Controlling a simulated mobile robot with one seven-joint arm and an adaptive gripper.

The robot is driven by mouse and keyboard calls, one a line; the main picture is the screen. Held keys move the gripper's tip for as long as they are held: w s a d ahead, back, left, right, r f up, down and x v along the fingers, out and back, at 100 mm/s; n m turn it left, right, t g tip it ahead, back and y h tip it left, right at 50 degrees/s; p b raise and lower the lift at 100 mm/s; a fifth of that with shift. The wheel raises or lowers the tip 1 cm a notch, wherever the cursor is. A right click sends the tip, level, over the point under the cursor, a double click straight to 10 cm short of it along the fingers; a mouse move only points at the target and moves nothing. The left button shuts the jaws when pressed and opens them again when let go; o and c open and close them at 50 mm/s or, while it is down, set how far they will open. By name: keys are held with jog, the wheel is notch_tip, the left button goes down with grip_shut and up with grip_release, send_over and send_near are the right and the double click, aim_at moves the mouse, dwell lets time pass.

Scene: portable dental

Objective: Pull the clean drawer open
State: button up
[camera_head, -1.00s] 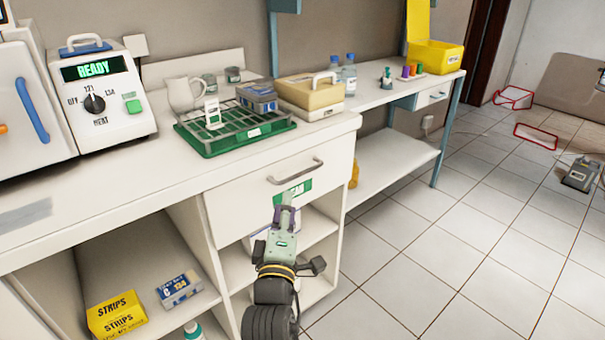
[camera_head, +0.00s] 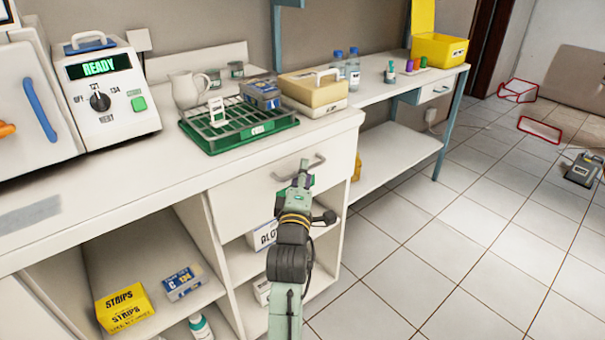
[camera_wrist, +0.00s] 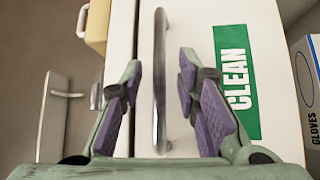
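The clean drawer (camera_head: 240,203) is a white front under the counter, and it looks shut. In the wrist view its face (camera_wrist: 200,30) carries a green label (camera_wrist: 238,75) reading CLEAN. Its metal bar handle (camera_head: 283,173) also shows in the wrist view (camera_wrist: 160,60), running lengthwise between my two fingers. My gripper (camera_head: 303,175) is at the handle in the head view and covers part of it. In the wrist view my gripper (camera_wrist: 160,95) is open, with purple pads on both sides of the bar and gaps visible.
Above the drawer, the counter holds a green rack tray (camera_head: 215,143) and a beige box (camera_head: 312,88). Below it, an open shelf holds a glove box (camera_head: 264,236). A yellow strips box (camera_head: 124,307) lies on the lower left shelf.

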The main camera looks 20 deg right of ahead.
jog(key=shift+c, duration=0.2)
grip_shut()
dwell(0.6)
